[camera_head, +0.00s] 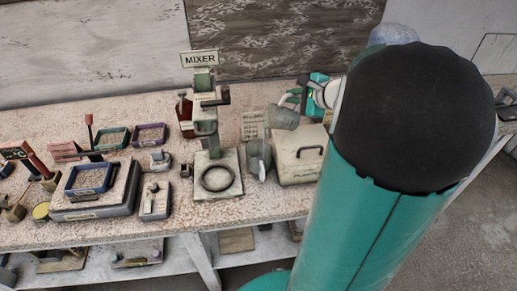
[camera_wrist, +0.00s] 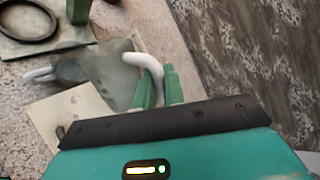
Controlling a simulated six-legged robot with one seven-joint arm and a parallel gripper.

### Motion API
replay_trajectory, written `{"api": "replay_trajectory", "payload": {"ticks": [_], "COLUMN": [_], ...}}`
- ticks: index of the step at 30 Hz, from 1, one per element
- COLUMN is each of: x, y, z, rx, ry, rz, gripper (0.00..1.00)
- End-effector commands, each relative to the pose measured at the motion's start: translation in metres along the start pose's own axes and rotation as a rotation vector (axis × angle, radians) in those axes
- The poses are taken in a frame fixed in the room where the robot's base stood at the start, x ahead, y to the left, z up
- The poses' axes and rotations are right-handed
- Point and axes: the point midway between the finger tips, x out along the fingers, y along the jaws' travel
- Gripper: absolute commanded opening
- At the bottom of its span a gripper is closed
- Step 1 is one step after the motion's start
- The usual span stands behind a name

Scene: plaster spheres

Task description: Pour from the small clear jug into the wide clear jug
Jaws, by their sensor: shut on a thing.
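My gripper (camera_head: 297,96) is shut on the handle of a clear, greyish jug (camera_head: 283,118), taken as the small one. The jug is held in the air above the bench and looks tilted with its mouth to the left. In the wrist view the green fingers (camera_wrist: 159,84) close on the pale curved handle of this jug (camera_wrist: 112,75). The other jug, taken as the wide one (camera_head: 258,157), stands on the bench below and a little left of the held jug. It also shows in the wrist view (camera_wrist: 68,72), partly behind the held jug. I cannot make out the contents of either jug.
A beige box with a dark handle (camera_head: 302,166) stands right of the standing jug. The mixer stand (camera_head: 206,130), with a dark ring on its base (camera_head: 217,178), is to the left. A dark red bottle (camera_head: 185,118) stands behind. Trays and tools fill the bench's left.

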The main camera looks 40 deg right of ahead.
Motion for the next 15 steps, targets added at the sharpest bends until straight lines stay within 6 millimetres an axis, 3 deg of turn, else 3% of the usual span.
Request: {"api": "replay_trajectory", "payload": {"ticks": [15], "x": [-0.0009], "y": [-0.0025], "z": [0.0071], "rx": [-0.042], "ry": [0.024], "rz": [0.001], "gripper": [0.0]}}
